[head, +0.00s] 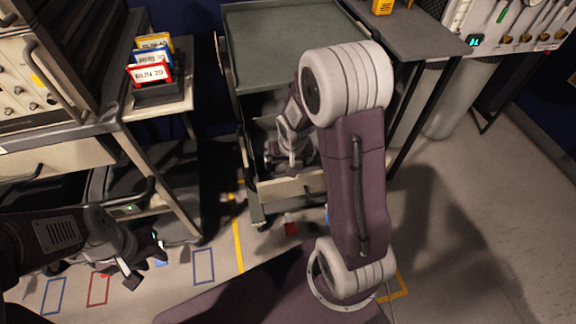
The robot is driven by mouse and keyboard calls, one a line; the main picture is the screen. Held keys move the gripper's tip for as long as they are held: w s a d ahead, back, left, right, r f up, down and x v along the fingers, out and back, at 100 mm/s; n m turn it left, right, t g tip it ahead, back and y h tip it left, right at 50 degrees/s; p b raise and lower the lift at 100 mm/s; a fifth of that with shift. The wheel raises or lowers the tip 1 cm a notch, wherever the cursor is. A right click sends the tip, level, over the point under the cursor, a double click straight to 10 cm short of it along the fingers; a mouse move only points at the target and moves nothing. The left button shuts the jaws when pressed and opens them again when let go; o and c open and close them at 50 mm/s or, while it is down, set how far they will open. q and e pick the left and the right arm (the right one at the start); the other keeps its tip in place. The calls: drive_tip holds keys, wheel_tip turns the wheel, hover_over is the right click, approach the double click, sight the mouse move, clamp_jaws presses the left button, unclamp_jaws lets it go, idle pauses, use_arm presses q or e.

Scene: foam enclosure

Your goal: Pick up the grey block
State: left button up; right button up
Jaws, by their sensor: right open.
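I cannot make out a grey block for certain in the head view. My right arm reaches over the green-grey cart (287,45), and its gripper (284,161) is low inside the cart's open front, above a pale drawer front (290,189). The right gripper is open; its fingertips are small and partly lost against the dark interior. Much of that space is hidden by my arm and by shadow. My left gripper (146,263) hangs low at the left, above the floor, with its fingers apart and nothing seen between them.
A bench (160,108) at the left holds a rack of red, blue and yellow cards (152,68). A dark table (415,28) stands right of the cart. The floor has coloured tape outlines (204,266) and a small red item (290,228). Floor at the right is clear.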

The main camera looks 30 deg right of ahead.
drive_tip(key=c, duration=1.4)
drive_tip(key=shift+o, duration=0.2)
drive_tip(key=shift+r, duration=0.15)
drive_tip(key=shift+r+p, duration=0.3)
wheel_tip(320, 180, up, 11)
drive_tip(key=p, duration=0.6)
drive_tip(key=s+d, duration=1.1)
drive_tip(key=s, duration=0.2)
drive_tip(key=shift+s+d, duration=0.35)
drive_tip(key=shift+s, duration=0.05)
